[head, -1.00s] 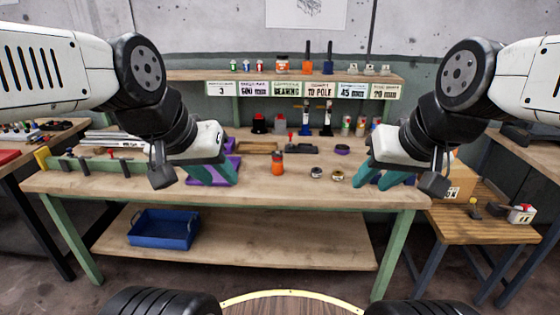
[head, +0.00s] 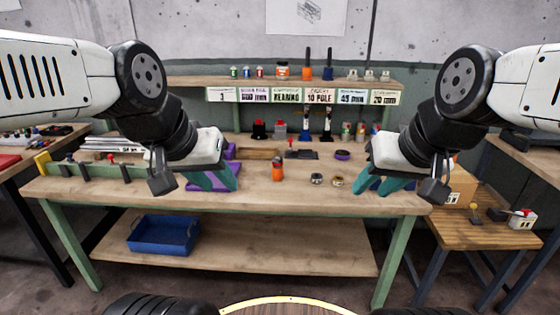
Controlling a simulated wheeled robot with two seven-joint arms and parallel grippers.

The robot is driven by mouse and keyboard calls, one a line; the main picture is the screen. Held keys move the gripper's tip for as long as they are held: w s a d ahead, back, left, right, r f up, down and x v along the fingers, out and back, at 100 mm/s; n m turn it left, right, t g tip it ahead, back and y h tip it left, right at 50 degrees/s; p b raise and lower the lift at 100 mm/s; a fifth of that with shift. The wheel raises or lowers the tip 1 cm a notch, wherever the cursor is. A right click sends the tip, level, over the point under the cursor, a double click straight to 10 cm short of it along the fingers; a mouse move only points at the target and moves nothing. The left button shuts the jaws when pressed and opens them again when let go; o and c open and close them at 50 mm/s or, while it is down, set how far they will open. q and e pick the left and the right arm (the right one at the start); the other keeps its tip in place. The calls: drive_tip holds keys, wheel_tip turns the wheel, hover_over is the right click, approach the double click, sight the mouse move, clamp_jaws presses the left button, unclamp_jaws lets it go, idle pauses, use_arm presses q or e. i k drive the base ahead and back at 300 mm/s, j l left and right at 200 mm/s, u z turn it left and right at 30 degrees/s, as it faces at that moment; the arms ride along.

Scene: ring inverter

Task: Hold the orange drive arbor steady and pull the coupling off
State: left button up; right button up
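A small orange upright part with a dark top (head: 278,170), which looks like the drive arbor, stands on the workbench between my grippers. I cannot tell at this size whether its dark top is the coupling. My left gripper (head: 218,184) is open and empty, to the left of the orange part, with its teal fingers over the purple mat (head: 206,186). My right gripper (head: 377,187) is open and empty, to the right of the orange part. Neither gripper touches it.
Two small rings (head: 317,178) (head: 338,181) lie right of the orange part. A purple ring (head: 342,155) and a dark tray (head: 301,154) lie behind. A labelled shelf (head: 190,82) spans the back. A blue bin (head: 163,235) is below. The bench's front middle is clear.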

sight(278, 163)
drive_tip(key=i+l+u, duration=0.3)
drive_tip(key=i, duration=0.25)
drive_tip(key=i+l+u, duration=0.3)
drive_tip(key=i+l, duration=0.2)
drive_tip(key=l, duration=0.1)
